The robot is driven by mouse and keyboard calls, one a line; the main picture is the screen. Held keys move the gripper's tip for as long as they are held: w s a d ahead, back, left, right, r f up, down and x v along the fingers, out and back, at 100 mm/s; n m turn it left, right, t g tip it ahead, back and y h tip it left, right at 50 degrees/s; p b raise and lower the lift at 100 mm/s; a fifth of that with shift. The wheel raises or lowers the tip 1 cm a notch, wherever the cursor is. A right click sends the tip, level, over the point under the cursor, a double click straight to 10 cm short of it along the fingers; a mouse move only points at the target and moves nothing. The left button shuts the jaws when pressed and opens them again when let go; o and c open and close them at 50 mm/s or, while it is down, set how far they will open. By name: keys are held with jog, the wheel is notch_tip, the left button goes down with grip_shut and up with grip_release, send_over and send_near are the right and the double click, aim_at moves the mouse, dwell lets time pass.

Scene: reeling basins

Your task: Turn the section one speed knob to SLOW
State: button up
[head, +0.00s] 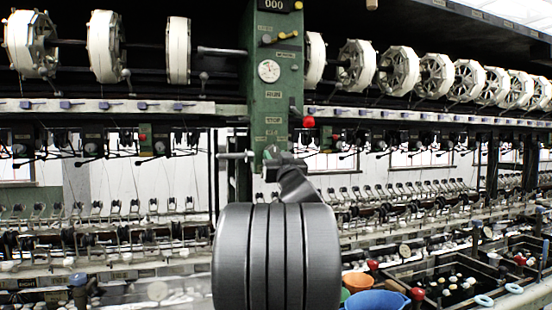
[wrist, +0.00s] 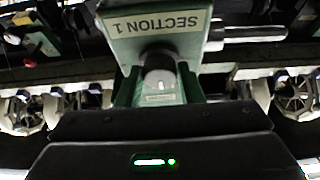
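The green section one post (head: 258,80) stands mid-picture in the head view. The wrist view is upside down and shows its "SECTION 1" plate (wrist: 165,22). Below the plate is a round grey speed knob (wrist: 160,72) with a white mark on its face; a small label beside it is too small to read. My gripper (head: 272,156) is at the lower part of the post in the head view. My arm hides the post's lower part.
A red-tipped lever (head: 309,122) sticks out just right of the post, above my gripper. A round gauge (head: 269,70) is higher up. White reels (head: 107,46) line both sides. A blue bowl (head: 377,300) and dark basins (head: 445,275) lie low at right.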

jog(key=c, duration=0.4)
jog(key=shift+d+n, duration=0.1)
jog(key=shift+n, duration=0.2)
jog(key=n+y+p, duration=0.1)
jog(key=n, duration=0.2)
jog(key=n+g+y+p, duration=0.1)
jog(key=n+y+p, duration=0.1)
jog(key=n, duration=0.1)
jog(key=shift+w+d+r+g, duration=0.1)
jog(key=shift+d+r+g, duration=0.1)
jog(key=shift+g, duration=0.1)
jog(key=shift+d+n+g+y+p, duration=0.1)
jog(key=shift+n+g+y+p, duration=0.5)
jog(key=shift+n, duration=0.9)
jog(key=shift+n+g+y+p, duration=0.3)
jog(key=shift+n+g+p, duration=0.35)
jog(key=shift+n, duration=0.85)
jog(key=o, duration=0.9)
jog(key=shift+o, duration=0.2)
